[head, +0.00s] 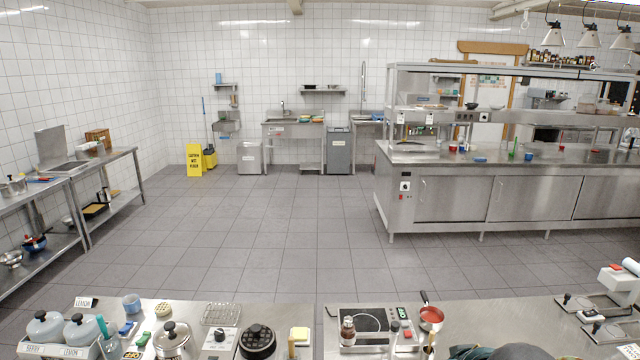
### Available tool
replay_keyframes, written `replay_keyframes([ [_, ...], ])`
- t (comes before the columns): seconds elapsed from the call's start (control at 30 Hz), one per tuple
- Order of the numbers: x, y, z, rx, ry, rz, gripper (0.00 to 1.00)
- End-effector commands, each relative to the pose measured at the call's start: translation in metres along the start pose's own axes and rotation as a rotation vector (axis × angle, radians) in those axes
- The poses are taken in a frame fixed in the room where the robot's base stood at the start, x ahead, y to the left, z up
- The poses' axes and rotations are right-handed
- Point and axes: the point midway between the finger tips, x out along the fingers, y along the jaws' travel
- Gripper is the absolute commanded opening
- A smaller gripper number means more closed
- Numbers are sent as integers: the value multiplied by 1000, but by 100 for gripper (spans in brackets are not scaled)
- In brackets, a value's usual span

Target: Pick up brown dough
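I cannot make out any brown dough in the head view. The steel counter (468,330) runs along the bottom of the picture, and its near part is cut off by the frame edge. A dark rounded shape, cut off at the bottom edge right of centre, is too partial to name. My gripper is not seen, so its place relative to the dough cannot be told.
On the counter stand a lidded steel pot (172,342), a black round appliance (257,342), a cooktop (366,320), a red pan (431,315) and a wire rack (220,313). Open tiled floor (270,225) lies beyond. A steel island (455,198) stands at right.

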Motion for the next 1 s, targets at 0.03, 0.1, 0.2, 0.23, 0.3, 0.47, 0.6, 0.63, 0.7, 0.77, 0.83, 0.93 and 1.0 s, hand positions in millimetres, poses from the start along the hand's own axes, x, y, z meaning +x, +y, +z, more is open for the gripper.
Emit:
replay_keyframes([
  [0.03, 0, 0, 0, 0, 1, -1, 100],
  [0.1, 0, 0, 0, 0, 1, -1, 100],
  [0.2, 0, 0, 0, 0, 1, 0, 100],
  [0.23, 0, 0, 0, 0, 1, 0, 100],
  [0.3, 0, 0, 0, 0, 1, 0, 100],
  [0.47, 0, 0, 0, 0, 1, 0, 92],
  [0.6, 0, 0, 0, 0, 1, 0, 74],
  [0.63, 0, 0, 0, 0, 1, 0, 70],
  [0.7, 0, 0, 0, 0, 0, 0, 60],
  [0.77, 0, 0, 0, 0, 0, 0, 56],
  [0.83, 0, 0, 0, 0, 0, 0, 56],
  [0.93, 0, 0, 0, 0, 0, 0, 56],
  [1.0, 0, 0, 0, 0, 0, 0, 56],
])
